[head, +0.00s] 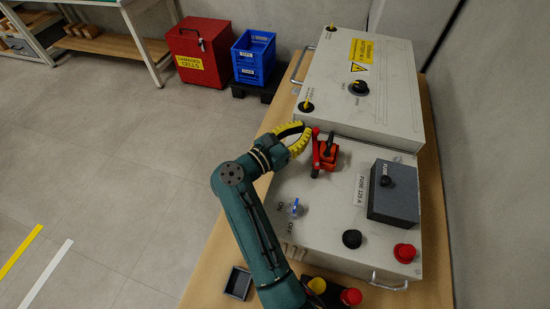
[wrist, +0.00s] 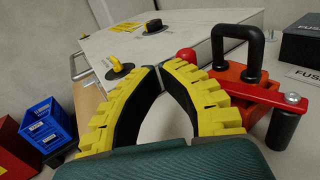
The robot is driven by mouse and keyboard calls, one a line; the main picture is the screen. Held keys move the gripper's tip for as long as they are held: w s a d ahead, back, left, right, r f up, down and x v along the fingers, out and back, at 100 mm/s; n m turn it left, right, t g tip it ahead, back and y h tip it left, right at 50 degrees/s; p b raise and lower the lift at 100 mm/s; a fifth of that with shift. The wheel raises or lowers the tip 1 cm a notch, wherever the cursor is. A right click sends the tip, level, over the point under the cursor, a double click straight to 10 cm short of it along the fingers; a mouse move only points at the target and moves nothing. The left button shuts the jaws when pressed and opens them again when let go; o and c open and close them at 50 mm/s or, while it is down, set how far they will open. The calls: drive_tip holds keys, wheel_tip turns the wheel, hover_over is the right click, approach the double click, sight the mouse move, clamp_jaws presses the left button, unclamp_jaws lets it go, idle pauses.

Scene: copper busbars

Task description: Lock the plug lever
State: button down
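The red-orange plug (head: 325,158) with a black loop handle (wrist: 238,32) sits on top of the near grey box. Its red lever (wrist: 250,92) runs across the plug's near side, from a bolt at the right to a red ball knob (wrist: 186,56) at the left. The knob also shows in the head view (head: 315,131). My gripper (head: 307,131), with yellow-backed black fingers, is just left of the knob. In the wrist view its fingertips (wrist: 160,68) meet or nearly meet, with nothing between them. The right finger hides part of the lever and plug; contact is unclear.
A dark fuse block (head: 394,193) stands right of the plug. A blue switch (head: 295,207), a black knob (head: 352,239) and a red button (head: 404,253) stand nearer. The taller grey box (head: 362,85) with a rotary switch (head: 358,88) rises behind.

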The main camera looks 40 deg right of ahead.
drive_tip(key=w+a+b, duration=0.1)
drive_tip(key=b, duration=0.1)
drive_tip(key=w+a+f+b, duration=0.1)
drive_tip(key=w+b, duration=0.1)
drive_tip(key=b, duration=0.1)
drive_tip(key=shift+w+a, duration=0.25)
drive_tip(key=shift+a, duration=0.1)
drive_tip(key=w+a, duration=0.6)
drive_tip(key=w, duration=0.1)
drive_tip(key=shift+w+r+b, duration=0.3)
drive_tip(key=shift+r, duration=0.15)
